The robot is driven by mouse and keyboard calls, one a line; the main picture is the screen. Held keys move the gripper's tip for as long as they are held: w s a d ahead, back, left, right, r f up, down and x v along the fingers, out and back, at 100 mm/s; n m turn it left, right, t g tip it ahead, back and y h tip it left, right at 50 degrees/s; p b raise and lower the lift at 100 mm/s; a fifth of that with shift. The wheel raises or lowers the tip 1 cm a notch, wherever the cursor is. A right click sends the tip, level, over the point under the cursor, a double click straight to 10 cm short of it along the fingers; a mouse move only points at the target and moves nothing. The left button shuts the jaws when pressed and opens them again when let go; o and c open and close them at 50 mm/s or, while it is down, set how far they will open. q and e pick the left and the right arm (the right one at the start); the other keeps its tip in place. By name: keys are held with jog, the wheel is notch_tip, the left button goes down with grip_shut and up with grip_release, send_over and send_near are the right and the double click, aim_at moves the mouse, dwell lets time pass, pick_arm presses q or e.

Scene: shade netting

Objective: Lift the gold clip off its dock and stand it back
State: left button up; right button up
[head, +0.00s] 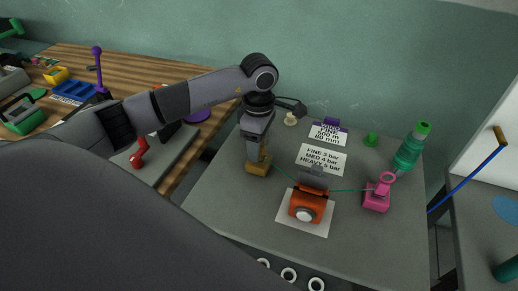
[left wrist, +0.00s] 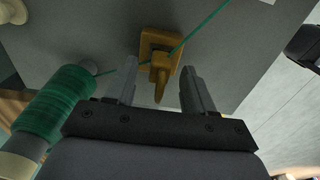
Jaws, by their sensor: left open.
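The gold clip (left wrist: 160,72) sits at its square gold dock (left wrist: 148,42) on the grey table, and a thin green line crosses it. In the head view the gold dock (head: 258,168) is at the table's left side, below my left gripper (head: 257,150). The clip itself is mostly hidden there by the gripper. In the left wrist view the open fingers of my left gripper (left wrist: 159,72) stand on either side of the clip, with gaps visible. I cannot tell whether either finger touches it. My right gripper is not in view.
The green line runs past an orange device (head: 307,205) on white paper to a pink ringed block (head: 376,198). A green bottle-like thing (head: 407,152) stands behind. Printed cards (head: 321,159) lie mid-table. A green spool (left wrist: 58,105) is close to the left finger.

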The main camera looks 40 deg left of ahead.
pick_arm(q)
jog(key=shift+f, duration=1.15)
grip_shut()
jog(key=shift+r, duration=0.1)
notch_tip(320, 180, up, 25)
jog(key=p, duration=0.2)
dwell(0.6)
